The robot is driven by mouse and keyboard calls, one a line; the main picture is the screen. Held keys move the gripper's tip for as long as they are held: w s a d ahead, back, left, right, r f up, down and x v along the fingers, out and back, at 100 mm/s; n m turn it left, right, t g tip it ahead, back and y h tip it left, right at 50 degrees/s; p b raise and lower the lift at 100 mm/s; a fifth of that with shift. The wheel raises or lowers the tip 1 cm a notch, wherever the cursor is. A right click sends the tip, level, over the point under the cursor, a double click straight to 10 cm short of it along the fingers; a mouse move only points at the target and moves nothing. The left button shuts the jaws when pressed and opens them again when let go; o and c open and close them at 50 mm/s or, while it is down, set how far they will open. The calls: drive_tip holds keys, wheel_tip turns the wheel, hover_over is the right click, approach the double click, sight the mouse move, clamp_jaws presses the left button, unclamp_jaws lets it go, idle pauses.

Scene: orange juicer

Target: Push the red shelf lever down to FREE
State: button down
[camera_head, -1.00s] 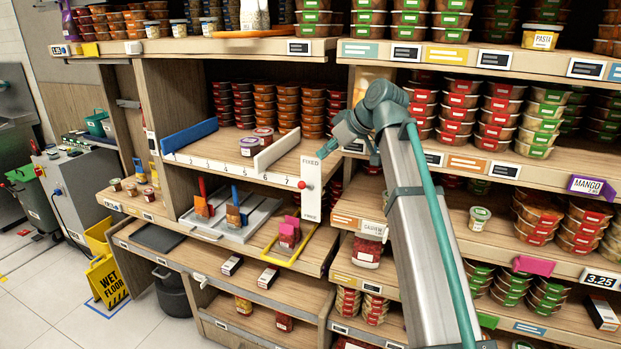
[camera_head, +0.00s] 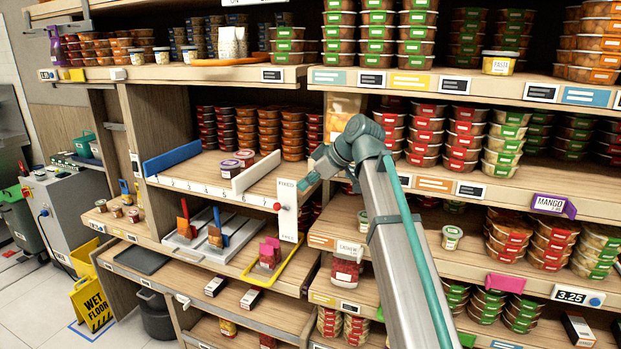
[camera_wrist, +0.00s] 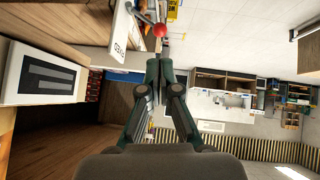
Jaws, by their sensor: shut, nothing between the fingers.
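The red lever knob (camera_head: 277,207) sticks out at the left edge of an upright white plate (camera_head: 289,222) on the shelf front. The plate reads FIXED at its top; the lettering at its bottom is too small to read. The knob is about mid-height, nearer the FIXED end. My gripper (camera_head: 303,188) is shut and empty, just right of the plate's top and slightly higher than the knob. In the wrist view the red knob (camera_wrist: 160,31) shows just beyond my closed fingertips (camera_wrist: 160,62), beside the white plate (camera_wrist: 122,36). I cannot tell whether they touch.
A numbered shelf (camera_head: 215,178) with a blue divider (camera_head: 172,158) and a white divider (camera_head: 255,172) lies left of the plate. Below are a yellow-framed tray (camera_head: 262,277) and tubs. Stacked tubs (camera_head: 425,135) fill shelves at right, close to my arm.

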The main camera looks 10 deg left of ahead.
sight(280, 207)
drive_tip(key=p+x, duration=0.3)
drive_tip(key=x, duration=0.7)
drive_tip(key=shift+p, duration=0.4)
drive_tip(key=shift+f, duration=0.1)
drive_tip(key=shift+d+f, duration=0.1)
drive_tip(key=shift+f+b, duration=0.15)
drive_tip(key=shift+b, duration=0.4)
drive_tip(key=shift+s+t+b, duration=0.15)
drive_tip(key=shift+t+b, duration=0.15)
drive_tip(key=shift+f, duration=0.1)
